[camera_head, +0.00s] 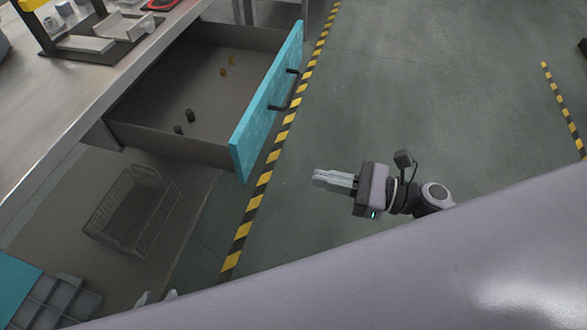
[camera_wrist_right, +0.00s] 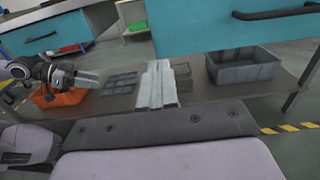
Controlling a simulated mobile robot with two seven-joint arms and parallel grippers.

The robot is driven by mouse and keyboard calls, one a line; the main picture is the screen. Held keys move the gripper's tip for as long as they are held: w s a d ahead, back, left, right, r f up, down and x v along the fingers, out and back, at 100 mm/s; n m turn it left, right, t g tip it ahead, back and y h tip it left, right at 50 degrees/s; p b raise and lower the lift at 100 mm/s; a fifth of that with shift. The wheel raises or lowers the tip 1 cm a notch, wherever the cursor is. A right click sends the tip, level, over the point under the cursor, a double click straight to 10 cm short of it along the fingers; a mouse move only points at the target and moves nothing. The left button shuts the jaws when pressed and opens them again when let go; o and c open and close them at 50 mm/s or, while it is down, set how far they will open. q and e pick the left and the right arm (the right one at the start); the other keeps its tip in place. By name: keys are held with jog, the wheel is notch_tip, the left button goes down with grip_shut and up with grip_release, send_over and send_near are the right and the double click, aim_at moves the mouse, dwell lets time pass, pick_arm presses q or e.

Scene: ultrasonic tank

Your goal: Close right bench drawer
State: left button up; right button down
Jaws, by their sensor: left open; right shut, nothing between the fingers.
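The right bench drawer (camera_head: 240,150) is pulled out from under the bench, its inside in view. Its teal front has a dark bar handle (camera_head: 284,92); the front (camera_wrist_right: 200,35) and handle (camera_wrist_right: 280,13) also fill the upper right wrist view. My right gripper (camera_head: 322,179) is shut and empty, out in front of the drawer front and apart from it. Its fingers (camera_wrist_right: 157,88) point toward the space below the front in the wrist view. My left gripper shows only fingertips (camera_head: 157,297) at the head view's bottom; it appears open in the right wrist view (camera_wrist_right: 90,79).
Small dark cylinders (camera_head: 178,129) and yellowish pieces (camera_head: 223,71) lie in the drawer. A wire basket (camera_head: 130,212) and a grey bin (camera_wrist_right: 243,68) stand on the lower shelf. The bench top (camera_head: 60,100) is left. Open floor (camera_head: 430,110) lies right of the striped line.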

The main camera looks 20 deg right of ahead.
aim_at(245, 161)
jog(key=p+x, duration=0.2)
jog(key=x, duration=1)
jog(key=shift+w+a+r, duration=0.1)
jog(key=shift+w+a, duration=0.25)
jog(key=shift+a, duration=0.15)
